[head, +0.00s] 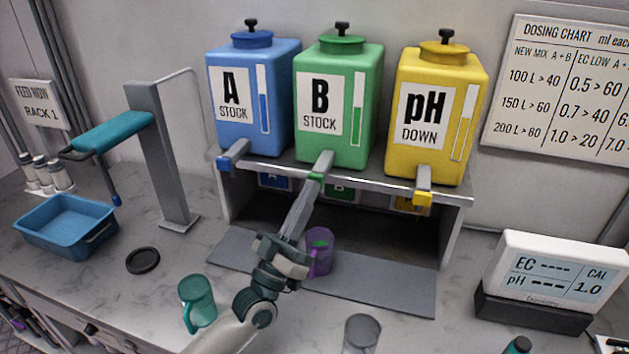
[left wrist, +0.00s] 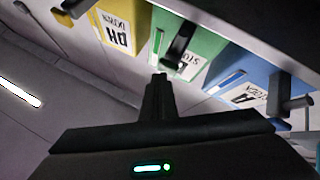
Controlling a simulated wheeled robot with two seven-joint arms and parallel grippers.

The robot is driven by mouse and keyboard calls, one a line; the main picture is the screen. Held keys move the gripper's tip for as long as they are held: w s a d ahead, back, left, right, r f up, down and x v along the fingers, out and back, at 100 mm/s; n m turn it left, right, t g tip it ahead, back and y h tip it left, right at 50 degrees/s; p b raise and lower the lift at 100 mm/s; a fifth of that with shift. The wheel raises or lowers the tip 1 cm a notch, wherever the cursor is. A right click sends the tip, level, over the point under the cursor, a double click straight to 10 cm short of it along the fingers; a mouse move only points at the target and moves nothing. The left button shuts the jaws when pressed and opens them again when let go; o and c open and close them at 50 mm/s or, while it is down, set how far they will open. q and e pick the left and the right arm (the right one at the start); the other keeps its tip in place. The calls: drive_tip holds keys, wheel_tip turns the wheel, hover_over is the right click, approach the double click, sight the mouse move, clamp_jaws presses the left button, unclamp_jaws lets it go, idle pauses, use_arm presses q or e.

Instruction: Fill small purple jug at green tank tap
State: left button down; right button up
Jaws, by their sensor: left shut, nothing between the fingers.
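The green tank (head: 337,105), marked B STOCK, stands between a blue and a yellow tank on a grey shelf. Its tap (head: 322,162) points forward over the shelf edge and has a green end. The small purple jug (head: 322,262) stands below it on the grey mat, partly hidden by my left gripper. Green shows inside the jug. My left gripper (head: 311,187) is shut and empty, with its tips at or just below the tap end; contact cannot be told. In the left wrist view its fingers (left wrist: 158,92) point toward the green tank (left wrist: 176,40). My right gripper is not in view.
A teal jug (head: 198,302) and a grey cup (head: 361,333) stand in front. A black disc (head: 143,260), a blue tub (head: 65,226) and a post with a teal arm (head: 160,155) are at left. An EC/pH meter (head: 545,285) is at right. The mat's right part (head: 390,293) is clear.

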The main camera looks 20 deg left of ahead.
use_arm(q)
drive_tip(key=shift+s, duration=0.6)
drive_tip(key=shift+s, duration=0.15)
drive_tip(key=s+p, duration=0.2)
drive_tip(key=s, duration=0.2)
drive_tip(key=shift+s+a, duration=0.1)
drive_tip(key=shift+s, duration=0.3)
idle(0.4)
